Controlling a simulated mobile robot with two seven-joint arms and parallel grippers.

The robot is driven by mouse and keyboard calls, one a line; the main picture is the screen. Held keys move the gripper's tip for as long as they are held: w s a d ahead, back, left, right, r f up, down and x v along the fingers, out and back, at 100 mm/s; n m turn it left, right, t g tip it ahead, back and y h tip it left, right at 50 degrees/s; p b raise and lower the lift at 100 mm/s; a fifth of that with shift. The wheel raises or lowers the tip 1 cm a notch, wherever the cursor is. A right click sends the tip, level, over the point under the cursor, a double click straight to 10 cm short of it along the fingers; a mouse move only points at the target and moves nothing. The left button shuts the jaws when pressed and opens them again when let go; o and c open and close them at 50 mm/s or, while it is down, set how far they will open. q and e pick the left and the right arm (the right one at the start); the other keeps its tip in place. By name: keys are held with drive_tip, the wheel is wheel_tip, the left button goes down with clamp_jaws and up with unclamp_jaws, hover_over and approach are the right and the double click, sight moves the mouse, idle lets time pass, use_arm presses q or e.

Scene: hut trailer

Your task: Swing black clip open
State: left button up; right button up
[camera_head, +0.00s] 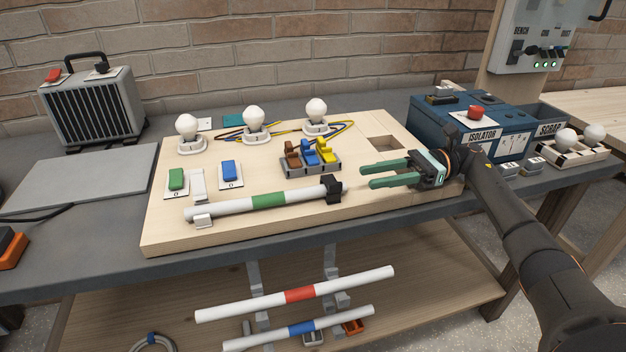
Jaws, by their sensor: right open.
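The black clip (335,190) sits around the right end of a white tube with a green band (268,201) on the wooden board (180,239). The tube's left end rests by a white clip (198,186) that stands upright. My right gripper (366,176) reaches in from the right, its two green fingers apart and pointing left. The fingertips are a short way right of the black clip, and nothing is between them. I cannot tell if they touch the clip. My left gripper is not in the view.
Brown, blue and yellow levers (311,155) stand just behind the black clip. Several bulbs (254,118) line the board's back. A blue isolator box (470,128) stands behind my right gripper. Two tubes, one red-banded (298,294), lie on a rack below the bench.

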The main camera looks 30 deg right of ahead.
sight(329, 185)
drive_tip(key=p+x, duration=0.3)
drive_tip(key=x, duration=0.7)
drive_tip(key=shift+a+r, duration=0.1)
drive_tip(key=shift+a, duration=0.2)
drive_tip(key=shift+w+a, duration=0.15)
drive_tip(key=shift+a, duration=0.45)
drive_tip(key=shift+c, duration=0.3)
clamp_jaws()
